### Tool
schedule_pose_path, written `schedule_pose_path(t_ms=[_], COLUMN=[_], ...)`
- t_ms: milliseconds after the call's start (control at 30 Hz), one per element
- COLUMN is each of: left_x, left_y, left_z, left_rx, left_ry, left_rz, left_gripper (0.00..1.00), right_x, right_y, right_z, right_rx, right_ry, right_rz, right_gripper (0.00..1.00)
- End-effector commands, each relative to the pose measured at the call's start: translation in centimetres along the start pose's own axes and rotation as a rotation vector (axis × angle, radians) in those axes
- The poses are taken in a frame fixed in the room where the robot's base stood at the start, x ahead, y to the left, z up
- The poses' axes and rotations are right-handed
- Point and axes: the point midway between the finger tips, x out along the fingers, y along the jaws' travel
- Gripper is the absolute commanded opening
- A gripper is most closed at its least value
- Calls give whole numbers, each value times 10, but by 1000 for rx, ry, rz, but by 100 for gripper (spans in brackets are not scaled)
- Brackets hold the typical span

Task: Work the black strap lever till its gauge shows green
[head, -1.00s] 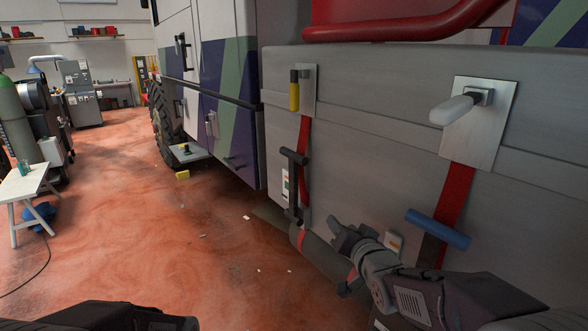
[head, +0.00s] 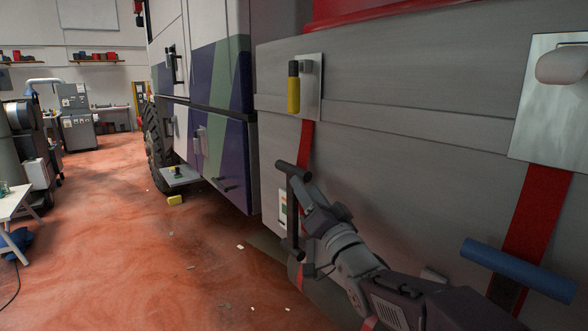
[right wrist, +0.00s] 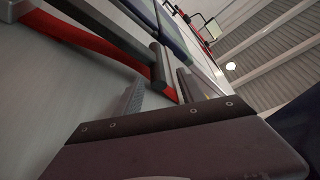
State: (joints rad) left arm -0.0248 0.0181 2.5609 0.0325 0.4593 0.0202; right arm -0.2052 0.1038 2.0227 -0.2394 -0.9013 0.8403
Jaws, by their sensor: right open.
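The black strap lever (head: 293,172) is T-shaped, with a crossbar on top of an upright shaft, on the grey truck side. It also shows in the right wrist view (right wrist: 158,70). A small pale gauge (head: 283,208) sits behind its shaft; the lever partly covers it, and I cannot read its colour. My right gripper (head: 302,228) is open beside the shaft, its fingers apart and empty. In the right wrist view the crossbar end shows just beyond the gap between the fingers (right wrist: 160,88). I cannot tell whether they touch the lever. My left gripper is not in view.
A red strap (head: 306,145) runs down from a plate with a yellow-gripped handle (head: 293,90). To the right are a blue-handled lever (head: 518,270) on another red strap (head: 538,210) and a white handle (head: 562,65).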

Motion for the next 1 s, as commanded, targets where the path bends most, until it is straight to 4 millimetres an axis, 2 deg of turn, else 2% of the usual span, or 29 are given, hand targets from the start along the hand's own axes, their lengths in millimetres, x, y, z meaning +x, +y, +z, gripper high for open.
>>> schedule_pose_path(t_ms=[200, 333, 500, 733, 900, 1000], left_x=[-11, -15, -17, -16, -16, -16], left_y=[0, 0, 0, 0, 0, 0], left_z=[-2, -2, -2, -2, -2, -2], left_rx=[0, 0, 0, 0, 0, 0], left_ry=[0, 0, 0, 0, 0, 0], left_rz=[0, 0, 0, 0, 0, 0], left_gripper=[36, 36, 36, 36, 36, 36], right_x=[46, 68, 81, 82, 82, 82], right_y=[0, -1, 0, 1, 0, 0], right_z=[0, -1, 0, 1, 0, 0], right_rx=[0, 0, 0, 0, 0, 0], right_ry=[-3, -1, -1, -1, -1, 0], right_rz=[1, 0, 1, 2, 1, 0], right_gripper=[47, 47, 47, 47, 0, 0])
